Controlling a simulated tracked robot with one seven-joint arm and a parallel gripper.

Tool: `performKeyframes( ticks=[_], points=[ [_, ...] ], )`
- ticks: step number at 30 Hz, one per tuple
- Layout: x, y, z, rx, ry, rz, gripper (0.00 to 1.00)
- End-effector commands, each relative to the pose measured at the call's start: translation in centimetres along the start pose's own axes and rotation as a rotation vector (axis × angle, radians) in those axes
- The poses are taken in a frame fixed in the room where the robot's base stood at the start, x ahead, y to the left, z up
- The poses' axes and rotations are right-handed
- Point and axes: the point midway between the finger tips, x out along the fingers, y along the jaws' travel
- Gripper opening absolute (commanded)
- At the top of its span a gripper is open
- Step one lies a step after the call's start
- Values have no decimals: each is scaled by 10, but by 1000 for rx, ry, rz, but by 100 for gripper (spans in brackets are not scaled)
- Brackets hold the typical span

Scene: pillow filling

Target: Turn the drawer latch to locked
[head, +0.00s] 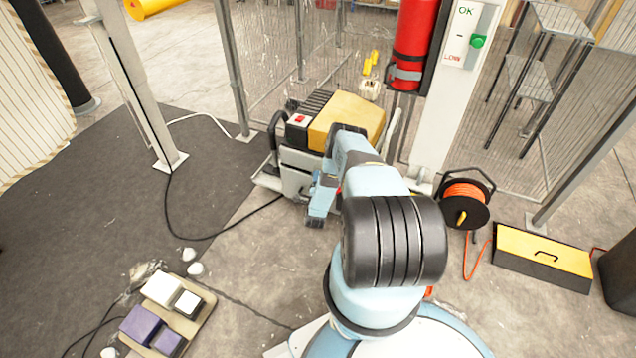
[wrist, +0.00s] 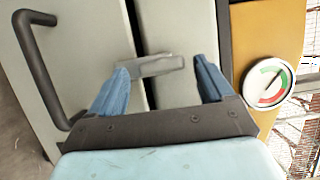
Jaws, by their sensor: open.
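The drawer latch (wrist: 160,65) is a short grey lever in the wrist view, lying roughly crosswise over the dark seam between two pale grey panels (wrist: 85,45). My gripper (wrist: 166,70) is open, with its two blue fingers spread. The latch's left end is close to the left fingertip, and its right end stops short of the right finger. I cannot tell whether a finger touches it. In the head view my arm reaches to the grey and yellow machine (head: 346,118), and the latch is hidden there.
A dark bar handle (wrist: 38,70) is left of the latch, and a round red-green gauge (wrist: 268,83) sits on the yellow panel at right. An orange cable reel (head: 465,205) and a yellow-lidded box (head: 542,255) stand right of the machine. Dark matting (head: 110,210) lies at left.

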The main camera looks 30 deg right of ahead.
Motion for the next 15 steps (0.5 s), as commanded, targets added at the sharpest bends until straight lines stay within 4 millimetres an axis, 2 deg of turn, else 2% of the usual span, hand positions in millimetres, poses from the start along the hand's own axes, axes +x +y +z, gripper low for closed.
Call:
performKeyframes(
  ticks=[5,15],
  points=[
    [-17,1,0,0,0,3,81],
    [-83,2,1,0,-1,5,81]
  ],
)
